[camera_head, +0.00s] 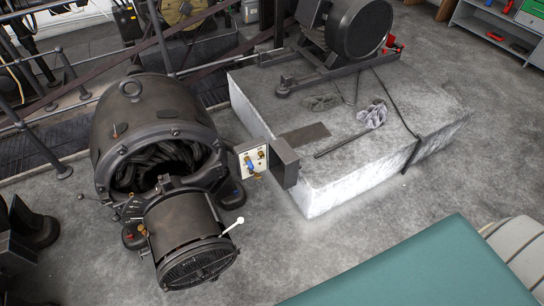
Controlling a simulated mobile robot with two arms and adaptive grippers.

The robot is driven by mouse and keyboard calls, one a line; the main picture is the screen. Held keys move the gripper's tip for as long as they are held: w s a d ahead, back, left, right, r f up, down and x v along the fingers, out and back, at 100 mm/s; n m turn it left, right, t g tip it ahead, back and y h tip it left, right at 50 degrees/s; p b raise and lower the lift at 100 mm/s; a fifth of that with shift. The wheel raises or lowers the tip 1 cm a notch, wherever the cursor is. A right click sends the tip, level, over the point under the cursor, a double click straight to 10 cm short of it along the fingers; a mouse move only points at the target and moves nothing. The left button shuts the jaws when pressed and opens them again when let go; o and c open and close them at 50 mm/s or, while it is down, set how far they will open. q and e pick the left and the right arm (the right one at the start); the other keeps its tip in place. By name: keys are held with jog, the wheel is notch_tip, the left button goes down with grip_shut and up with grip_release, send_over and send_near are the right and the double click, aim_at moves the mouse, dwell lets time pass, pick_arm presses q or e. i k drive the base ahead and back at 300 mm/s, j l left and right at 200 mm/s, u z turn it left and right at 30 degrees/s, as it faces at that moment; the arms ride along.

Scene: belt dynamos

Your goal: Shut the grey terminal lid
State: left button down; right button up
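The grey terminal lid (286,162) stands open at the right side of a small terminal box. It stands out from the box, beside the pale block's left corner. The white terminal panel (250,158) is exposed, with brass-coloured terminals and a blue part on it. The box sits on the right side of the large dark dynamo (155,125). The lid's hinge is too small to make out. Neither of my grippers shows in the head view.
A pale stone block (340,165) carries a dark motor (355,30), a rod and a rag. A white-knobbed lever (236,224) sticks out at the dynamo's front. A teal surface (425,270) fills the lower right. Grey floor (285,245) lies clear between them. Railings (60,75) run behind.

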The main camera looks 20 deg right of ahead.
aim_at(286, 163)
jog(key=l+u, duration=0.15)
jog(key=l, duration=0.35)
jog(key=k+l+u, duration=0.1)
jog(key=l, duration=0.35)
jog(key=k+l+u, duration=0.15)
jog(key=l, duration=0.3)
jog(key=k+l+u, duration=0.1)
jog(key=l, duration=0.4)
jog(key=k+l+u, duration=0.15)
jog(key=l, duration=0.8)
jog(key=k+l, duration=0.15)
jog(key=l, duration=0.35)
jog(key=l+u, duration=0.1)
jog(key=l, duration=0.4)
jog(key=i+l+u, duration=0.4)
jog(key=i+l, duration=0.55)
